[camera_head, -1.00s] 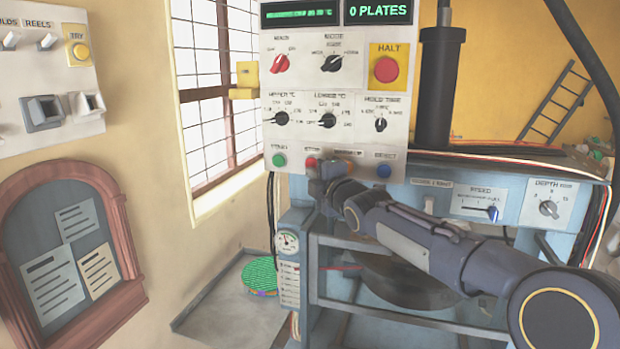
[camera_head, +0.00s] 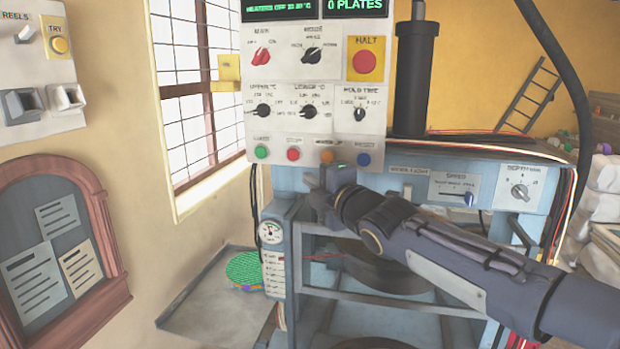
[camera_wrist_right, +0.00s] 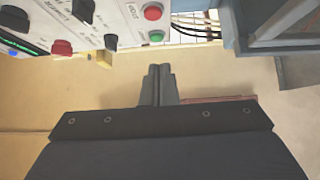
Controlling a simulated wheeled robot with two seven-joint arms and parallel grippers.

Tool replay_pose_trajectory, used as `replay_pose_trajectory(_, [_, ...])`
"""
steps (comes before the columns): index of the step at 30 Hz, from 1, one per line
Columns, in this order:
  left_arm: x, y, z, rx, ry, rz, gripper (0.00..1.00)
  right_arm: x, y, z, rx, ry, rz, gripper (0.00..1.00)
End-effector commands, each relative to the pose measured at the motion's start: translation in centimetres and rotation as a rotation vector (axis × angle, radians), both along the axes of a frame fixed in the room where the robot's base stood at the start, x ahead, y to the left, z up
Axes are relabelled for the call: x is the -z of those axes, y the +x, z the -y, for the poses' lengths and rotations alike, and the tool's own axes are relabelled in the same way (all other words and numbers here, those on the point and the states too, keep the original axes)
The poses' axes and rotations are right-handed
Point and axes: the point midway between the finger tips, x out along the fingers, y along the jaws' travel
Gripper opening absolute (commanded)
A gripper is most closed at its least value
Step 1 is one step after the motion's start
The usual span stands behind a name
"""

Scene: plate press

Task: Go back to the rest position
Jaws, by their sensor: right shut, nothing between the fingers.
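My right gripper (camera_head: 322,186) is in front of the press (camera_head: 345,215), just below the row of buttons on its white control panel (camera_head: 285,125). In the right wrist view the two fingers (camera_wrist_right: 160,82) are together, shut and empty, with wall behind them. They look apart from the panel, whose green and red buttons show at the top of that view. In the head view my right arm comes in from the lower right. My left gripper is in neither view.
The red HALT button (camera_head: 365,62) and several knobs are on the panel. A blue speed slider (camera_head: 468,199) and a depth knob (camera_head: 519,191) are to the right. A tray (camera_head: 215,310) with a green round stack (camera_head: 246,270) is at lower left. A framed notice board (camera_head: 60,230) hangs left.

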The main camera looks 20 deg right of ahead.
Motion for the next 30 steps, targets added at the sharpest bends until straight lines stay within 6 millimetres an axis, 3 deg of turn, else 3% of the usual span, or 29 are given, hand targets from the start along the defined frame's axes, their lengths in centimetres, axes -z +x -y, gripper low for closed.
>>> replay_pose_trajectory(20, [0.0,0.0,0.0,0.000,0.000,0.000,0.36,0.3,-0.3,0.2,0.007,0.019,-0.016,0.00])
replay_pose_trajectory(23, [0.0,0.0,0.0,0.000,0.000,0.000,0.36,1.9,-2.0,1.1,0.045,0.119,-0.102,0.00])
replay_pose_trajectory(25, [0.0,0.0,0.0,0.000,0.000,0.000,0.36,4.0,-4.2,2.0,0.095,0.249,-0.205,0.00])
replay_pose_trajectory(30, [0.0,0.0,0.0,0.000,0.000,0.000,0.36,11.3,-11.9,3.7,0.278,0.669,-0.509,0.00])
